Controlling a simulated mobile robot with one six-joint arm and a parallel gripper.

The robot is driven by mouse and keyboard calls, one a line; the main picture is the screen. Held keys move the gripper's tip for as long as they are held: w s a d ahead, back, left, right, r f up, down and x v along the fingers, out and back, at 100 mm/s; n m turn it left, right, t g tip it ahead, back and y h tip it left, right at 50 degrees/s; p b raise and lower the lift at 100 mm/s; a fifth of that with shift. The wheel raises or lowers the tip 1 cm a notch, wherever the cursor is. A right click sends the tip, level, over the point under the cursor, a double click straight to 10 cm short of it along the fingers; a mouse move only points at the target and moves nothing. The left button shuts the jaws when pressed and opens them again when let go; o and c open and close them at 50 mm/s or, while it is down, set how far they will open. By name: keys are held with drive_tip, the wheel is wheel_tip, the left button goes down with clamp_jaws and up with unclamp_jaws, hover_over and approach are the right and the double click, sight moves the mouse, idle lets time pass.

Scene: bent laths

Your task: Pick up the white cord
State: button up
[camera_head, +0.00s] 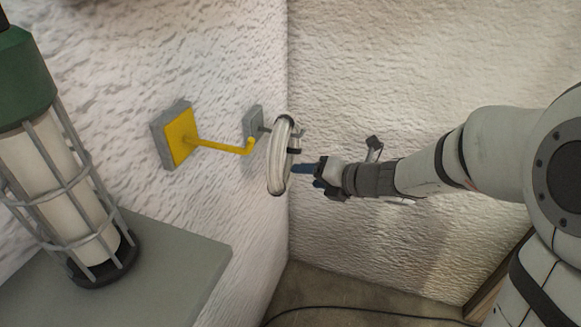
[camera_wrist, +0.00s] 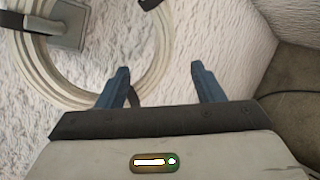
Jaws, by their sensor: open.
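The white cord (camera_head: 276,165) is a coiled loop hanging on a grey wall hook (camera_head: 253,123) near the corner, with a dark tie around its side. In the wrist view the coil (camera_wrist: 152,62) fills the upper left, with the grey hook plate (camera_wrist: 68,24) inside its ring. My gripper (camera_head: 300,169) is just right of the coil, its blue fingers pointing at it.
A yellow hook (camera_head: 222,147) on a yellow and grey plate sticks out of the left wall, left of the coil. A green-topped caged lantern (camera_head: 65,190) stands on a grey shelf (camera_head: 185,262) at lower left. A dark cable (camera_head: 350,309) lies on the floor.

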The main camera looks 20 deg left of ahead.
sight(292, 176)
drive_tip(key=shift+m, duration=0.6)
drive_tip(key=b+x, duration=0.3)
drive_tip(key=x, duration=0.5)
drive_tip(key=shift+a+f+b, duration=0.25)
drive_tip(key=shift+f+b, duration=0.05)
drive_tip(key=shift+f, duration=0.05)
clamp_jaws()
